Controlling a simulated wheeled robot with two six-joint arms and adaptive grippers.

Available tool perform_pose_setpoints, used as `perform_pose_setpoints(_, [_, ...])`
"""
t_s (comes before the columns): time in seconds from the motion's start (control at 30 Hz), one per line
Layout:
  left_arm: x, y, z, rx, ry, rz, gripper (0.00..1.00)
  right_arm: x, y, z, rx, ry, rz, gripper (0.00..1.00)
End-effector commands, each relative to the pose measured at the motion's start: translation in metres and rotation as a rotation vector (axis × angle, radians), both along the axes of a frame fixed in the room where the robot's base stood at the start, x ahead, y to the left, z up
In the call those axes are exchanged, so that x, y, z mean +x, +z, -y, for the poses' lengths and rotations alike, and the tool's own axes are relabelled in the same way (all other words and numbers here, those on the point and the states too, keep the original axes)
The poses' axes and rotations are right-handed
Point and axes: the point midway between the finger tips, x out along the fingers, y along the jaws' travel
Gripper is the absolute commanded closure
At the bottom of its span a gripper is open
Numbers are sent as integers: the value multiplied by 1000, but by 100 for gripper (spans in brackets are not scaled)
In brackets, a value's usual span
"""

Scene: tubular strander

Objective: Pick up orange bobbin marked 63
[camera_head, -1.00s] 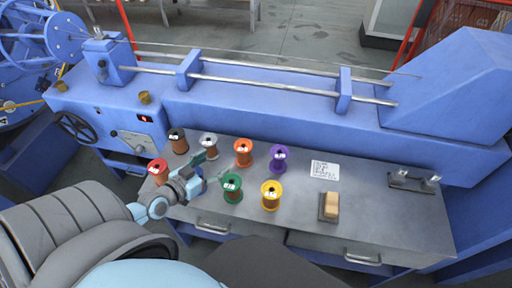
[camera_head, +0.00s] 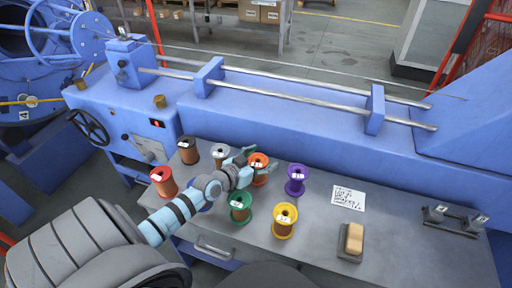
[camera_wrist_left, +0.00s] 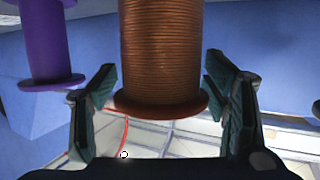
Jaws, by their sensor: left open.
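The orange bobbin (camera_head: 259,162) stands upright on the grey bench, wound with copper wire. Its label is too small to read. My left gripper (camera_head: 252,167) is open, with its fingers at the bobbin and partly covering it in the head view. In the left wrist view, the bobbin's copper winding and flange (camera_wrist_left: 160,60) fill the middle. The two open fingers of the gripper (camera_wrist_left: 160,92) lie on either side of it, with gaps showing. My right gripper is in neither view.
Close by stand the purple bobbin (camera_head: 296,180), green bobbin (camera_head: 240,207), yellow bobbin (camera_head: 285,221), dark bobbin (camera_head: 188,151) and red bobbin (camera_head: 164,181). A white bobbin (camera_head: 218,153) stands left of the gripper. The blue machine (camera_head: 270,118) rises behind. A paper sheet (camera_head: 348,198) lies right.

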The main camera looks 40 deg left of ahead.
Motion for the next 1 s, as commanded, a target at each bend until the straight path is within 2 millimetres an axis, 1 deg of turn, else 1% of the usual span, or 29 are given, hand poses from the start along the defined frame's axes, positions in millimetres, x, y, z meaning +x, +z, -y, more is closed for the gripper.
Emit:
perform_pose_setpoints(0.03, [9,-7,0,-1,3,1,31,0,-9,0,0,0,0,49])
perform_pose_setpoints(0.1, [15,-8,0,0,1,1,31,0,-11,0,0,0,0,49])
perform_pose_setpoints(0.3, [17,-5,0,2,0,0,31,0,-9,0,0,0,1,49])
perform_pose_setpoints(0.73, [16,-5,0,2,1,0,100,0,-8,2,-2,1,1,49])
perform_pose_setpoints(1.0, [16,-5,-1,2,1,2,100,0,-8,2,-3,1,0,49])
